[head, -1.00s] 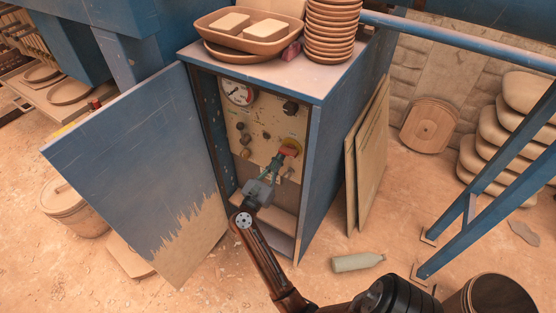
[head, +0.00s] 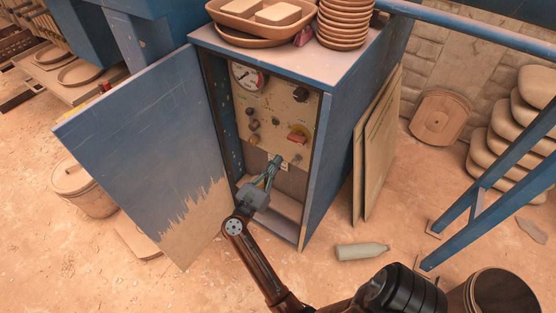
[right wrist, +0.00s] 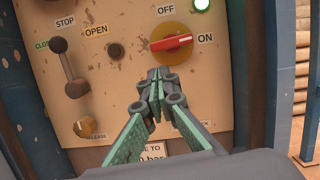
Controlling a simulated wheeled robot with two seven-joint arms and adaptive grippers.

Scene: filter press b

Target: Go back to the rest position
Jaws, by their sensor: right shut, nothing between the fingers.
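My right gripper (head: 272,166) is in front of the open blue cabinet (head: 345,140), a little below and left of the red switch (head: 298,136) and apart from it. The right wrist view shows its green-padded fingers (right wrist: 157,80) together, with nothing between them. Beyond the fingertips, the red switch (right wrist: 172,42) has its white-tipped end towards ON. A lit green lamp (right wrist: 201,5) shows above it. My left gripper is not in view.
The blue door (head: 145,155) stands open on the left. Stacked dishes (head: 343,25) and a tray (head: 262,35) are on the cabinet top. Boards (head: 375,150) lean on its right side. A bottle (head: 362,251) lies on the floor. The wrist view shows a lever (right wrist: 70,75).

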